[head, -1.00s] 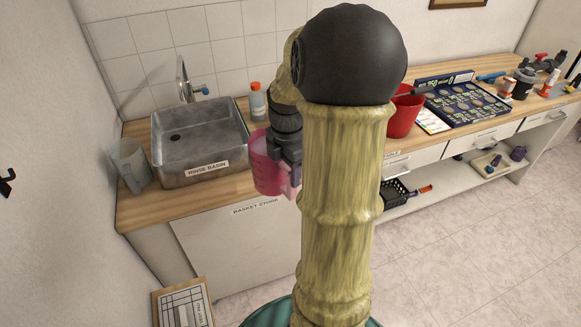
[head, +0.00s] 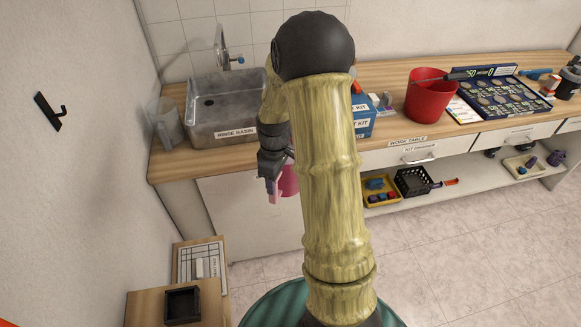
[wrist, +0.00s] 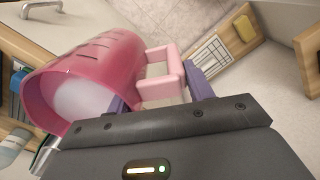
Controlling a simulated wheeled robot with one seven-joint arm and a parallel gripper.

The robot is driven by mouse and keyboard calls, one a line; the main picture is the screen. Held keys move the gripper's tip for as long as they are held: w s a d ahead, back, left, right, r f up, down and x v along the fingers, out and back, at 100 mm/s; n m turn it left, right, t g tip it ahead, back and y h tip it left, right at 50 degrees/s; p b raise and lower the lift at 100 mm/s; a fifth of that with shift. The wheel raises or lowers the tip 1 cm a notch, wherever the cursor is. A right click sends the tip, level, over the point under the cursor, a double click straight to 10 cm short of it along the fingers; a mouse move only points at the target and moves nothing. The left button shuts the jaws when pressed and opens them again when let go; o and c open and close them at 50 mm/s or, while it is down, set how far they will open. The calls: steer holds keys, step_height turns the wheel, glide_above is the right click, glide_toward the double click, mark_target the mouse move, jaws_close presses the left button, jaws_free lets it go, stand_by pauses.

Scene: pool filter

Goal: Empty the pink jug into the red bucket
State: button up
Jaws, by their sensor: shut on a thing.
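The pink jug (head: 288,182) is partly hidden behind my arm in the head view, in front of the counter's front edge. In the wrist view the jug (wrist: 95,75) shows large, with dark marks on its side and pale contents visible through its mouth. My gripper (wrist: 160,92) is shut on the jug's pink handle, with a purple finger on each side. The gripper (head: 272,182) also shows in the head view. The red bucket (head: 430,99) stands on the work table to the right, apart from the jug. Its inside bottom is hidden.
A steel rinse basin (head: 222,105) and grey jug (head: 168,122) stand left on the counter. A blue kit box (head: 362,118) sits left of the bucket, partly behind my arm. A dark game-like board (head: 500,94) lies right. A low wooden stand (head: 145,305) is near the left wall.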

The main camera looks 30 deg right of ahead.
steer(key=w+a+f+m, duration=0.1)
steer(key=a+f+m, duration=0.7)
steer(key=f, duration=0.3)
steer(key=shift+w+a, duration=0.2)
steer(key=shift+a, duration=0.35)
steer(key=shift+w+a, duration=0.1)
